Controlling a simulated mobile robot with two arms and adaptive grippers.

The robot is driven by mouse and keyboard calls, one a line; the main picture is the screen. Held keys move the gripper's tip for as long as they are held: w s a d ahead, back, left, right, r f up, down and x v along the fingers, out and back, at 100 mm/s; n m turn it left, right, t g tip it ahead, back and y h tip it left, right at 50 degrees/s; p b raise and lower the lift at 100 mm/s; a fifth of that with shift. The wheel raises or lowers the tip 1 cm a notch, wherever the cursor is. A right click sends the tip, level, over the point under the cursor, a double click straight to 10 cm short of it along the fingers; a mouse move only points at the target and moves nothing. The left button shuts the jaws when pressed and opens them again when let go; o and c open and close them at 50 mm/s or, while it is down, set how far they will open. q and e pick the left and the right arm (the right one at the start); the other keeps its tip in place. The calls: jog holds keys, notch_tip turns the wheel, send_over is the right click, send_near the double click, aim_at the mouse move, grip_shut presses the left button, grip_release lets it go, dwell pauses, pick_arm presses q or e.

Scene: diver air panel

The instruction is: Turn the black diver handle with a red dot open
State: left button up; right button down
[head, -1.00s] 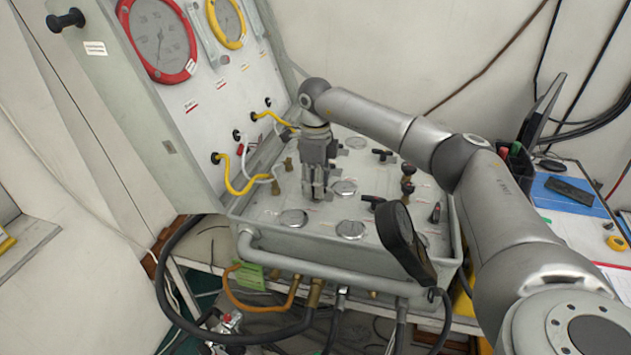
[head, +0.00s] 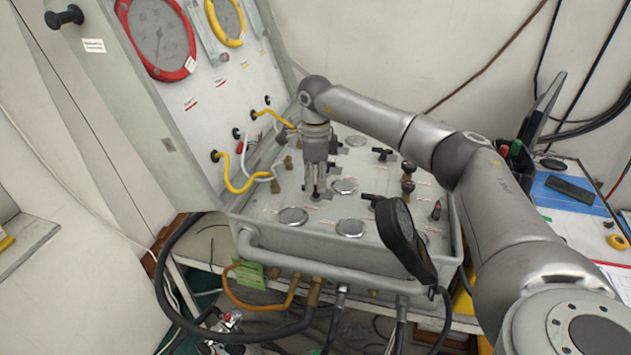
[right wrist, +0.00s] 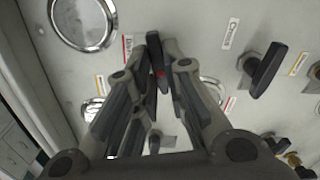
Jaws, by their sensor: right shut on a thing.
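The black diver handle with a red dot (right wrist: 157,64) shows in the right wrist view at top centre, its red dot facing the camera. My right gripper (right wrist: 157,52) has a finger on each side of the handle and is shut on it. In the head view my right gripper (head: 315,190) points straight down at the grey panel (head: 262,208), between round gauges. There the fingers mostly hide the handle, and a dark bit of it shows at their tips. My left gripper is not in view.
Another black handle (right wrist: 266,70) stands to the right in the right wrist view. A gauge (head: 293,217) is close by the fingers. A black handheld device (head: 405,240) stands at the panel's front right. Yellow hoses (head: 235,185) run along the left side.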

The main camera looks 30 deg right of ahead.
aim_at(316, 186)
jog(key=n, duration=0.7)
jog(key=shift+r+b, duration=0.15)
jog(key=shift+b, duration=0.15)
jog(key=n, duration=0.7)
dwell(0.4)
jog(key=c, duration=1.5)
grip_release()
notch_tip(316, 186, up, 12)
jog(key=shift+r, duration=0.1)
